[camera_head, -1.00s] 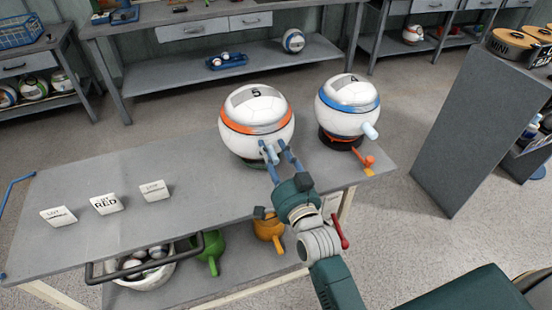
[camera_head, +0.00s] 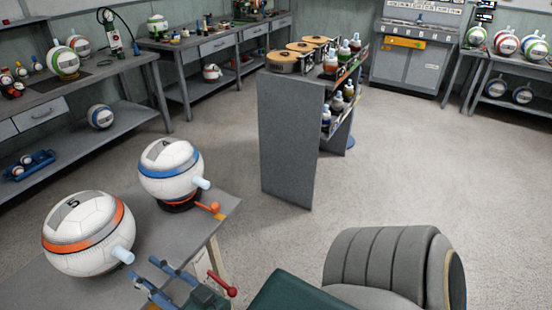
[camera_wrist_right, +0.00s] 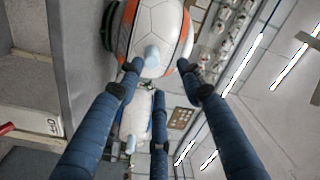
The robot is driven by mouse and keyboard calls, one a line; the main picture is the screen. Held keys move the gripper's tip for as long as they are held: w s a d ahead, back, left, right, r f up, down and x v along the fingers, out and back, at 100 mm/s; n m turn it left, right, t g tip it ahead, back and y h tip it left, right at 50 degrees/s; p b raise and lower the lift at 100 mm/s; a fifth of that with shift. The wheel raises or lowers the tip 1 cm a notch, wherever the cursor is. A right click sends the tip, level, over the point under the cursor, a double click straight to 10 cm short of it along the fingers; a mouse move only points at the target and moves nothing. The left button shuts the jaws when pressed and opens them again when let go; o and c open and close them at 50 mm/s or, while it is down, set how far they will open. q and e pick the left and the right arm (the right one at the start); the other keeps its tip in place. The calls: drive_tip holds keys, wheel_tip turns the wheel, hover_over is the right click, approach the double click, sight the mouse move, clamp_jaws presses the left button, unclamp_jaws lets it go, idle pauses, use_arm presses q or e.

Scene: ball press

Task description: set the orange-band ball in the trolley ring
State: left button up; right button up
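The orange-band ball (camera_head: 88,233), white and marked 5, is at the lower left of the head view on the grey trolley top (camera_head: 160,243). Its pale peg (camera_head: 123,255) points toward my right gripper (camera_head: 163,279). That gripper has its fingers spread and empty, a little to the right of the peg. In the right wrist view the ball (camera_wrist_right: 155,35) is beyond the fingertips (camera_wrist_right: 158,70), with the peg between them. A dark edge shows beside the ball there; whether it is a ring under the ball I cannot tell. My left gripper is not in view.
A blue-band ball (camera_head: 171,170) marked 4 rests on a dark ring with an orange handle (camera_head: 208,207) at the trolley's far corner. A grey shelf unit (camera_head: 288,140) stands beyond. Benches line the back. The floor (camera_head: 380,190) between is clear.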

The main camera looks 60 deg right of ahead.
drive_tip(key=s+a+f+n+g, duration=0.1)
drive_tip(key=s+f+n+g, duration=0.2)
drive_tip(key=f, duration=1)
drive_tip(key=s+a+f+n+g+y, duration=0.1)
drive_tip(key=s+f+g, duration=0.3)
drive_tip(key=f, duration=0.9)
drive_tip(key=s+a+f+n+g, duration=0.1)
drive_tip(key=s+f+n+g, duration=0.3)
drive_tip(key=f, duration=0.9)
drive_tip(key=s+d+f+n+g, duration=0.1)
drive_tip(key=s+d+f+g, duration=0.1)
drive_tip(key=s+f, duration=0.4)
drive_tip(key=s+d+f+n+g+h, duration=0.1)
drive_tip(key=s+d+f, duration=0.3)
drive_tip(key=s, duration=0.8)
drive_tip(key=s+d+f+n+g, duration=0.1)
drive_tip(key=s+d+f+g, duration=0.2)
drive_tip(key=s+f, duration=0.5)
drive_tip(key=shift+s+f+h, duration=0.15)
drive_tip(key=shift+s+h, duration=0.15)
drive_tip(key=shift+s, duration=0.45)
drive_tip(key=shift+c, duration=0.9)
drive_tip(key=shift+w, duration=0.1)
